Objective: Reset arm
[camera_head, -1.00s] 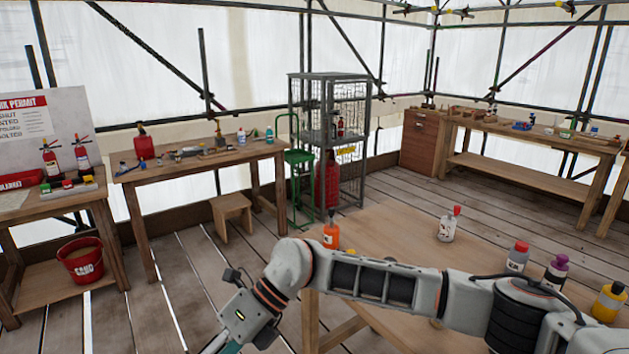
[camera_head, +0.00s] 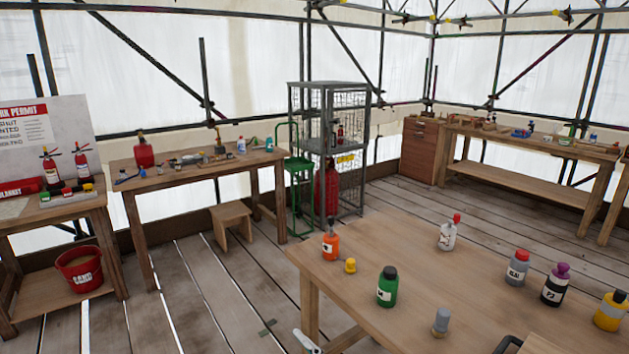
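Neither of my grippers shows clearly in the head view. A small pale piece (camera_head: 307,342) pokes in at the bottom edge, left of the near table's leg; I cannot tell what it is. The near wooden table (camera_head: 400,255) is in open view. On it stand an orange bottle (camera_head: 331,243), a small yellow piece (camera_head: 350,266), a green bottle with a black cap (camera_head: 387,289), a white bottle with a red cap (camera_head: 447,234) and a small grey item (camera_head: 441,322).
At the table's right stand a grey bottle (camera_head: 516,268), a black bottle with a purple cap (camera_head: 554,287) and a yellow bottle (camera_head: 610,312). A dark looped shape (camera_head: 508,344) shows at the bottom edge.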

